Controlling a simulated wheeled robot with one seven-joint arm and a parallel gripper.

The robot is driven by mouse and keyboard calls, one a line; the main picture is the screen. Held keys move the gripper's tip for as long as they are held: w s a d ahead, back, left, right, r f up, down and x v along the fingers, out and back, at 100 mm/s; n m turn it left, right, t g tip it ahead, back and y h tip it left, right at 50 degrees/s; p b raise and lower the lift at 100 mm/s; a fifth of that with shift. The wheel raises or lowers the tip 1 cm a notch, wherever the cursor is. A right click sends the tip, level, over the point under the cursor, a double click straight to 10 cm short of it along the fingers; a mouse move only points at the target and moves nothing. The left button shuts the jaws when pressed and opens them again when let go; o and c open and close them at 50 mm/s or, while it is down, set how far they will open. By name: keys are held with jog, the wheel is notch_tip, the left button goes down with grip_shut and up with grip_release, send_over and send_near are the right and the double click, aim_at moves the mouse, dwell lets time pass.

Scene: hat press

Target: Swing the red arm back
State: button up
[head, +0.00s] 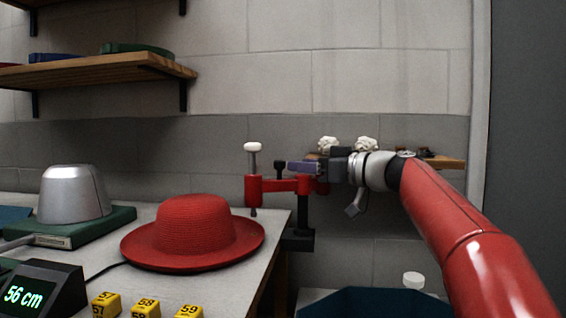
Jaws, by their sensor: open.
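The red arm (281,185) is level on a black post (299,236) at the table's right edge. A metal spindle with a white knob (252,147) stands at its left end, and a dark tip points down. In the picture this end is by the right brim of the red straw hat (193,232). My gripper (292,167) reaches in from the right, its jaws open, at the upper side of the red arm towards its right end. I cannot tell whether it touches the arm. My gripper hides part of the arm's right end.
A metal hat block (75,194) on a green base stands at the left. A "56 cm" display (36,296) and yellow number blocks (146,308) are in front. A wall shelf (90,71) is above left. Behind my gripper is a small wooden shelf (447,162).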

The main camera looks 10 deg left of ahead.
aim_at(280, 163)
jog(key=p+x, duration=0.2)
jog(key=x, duration=0.5)
jog(key=shift+a, duration=0.2)
jog(key=shift+c, duration=0.2)
grip_shut()
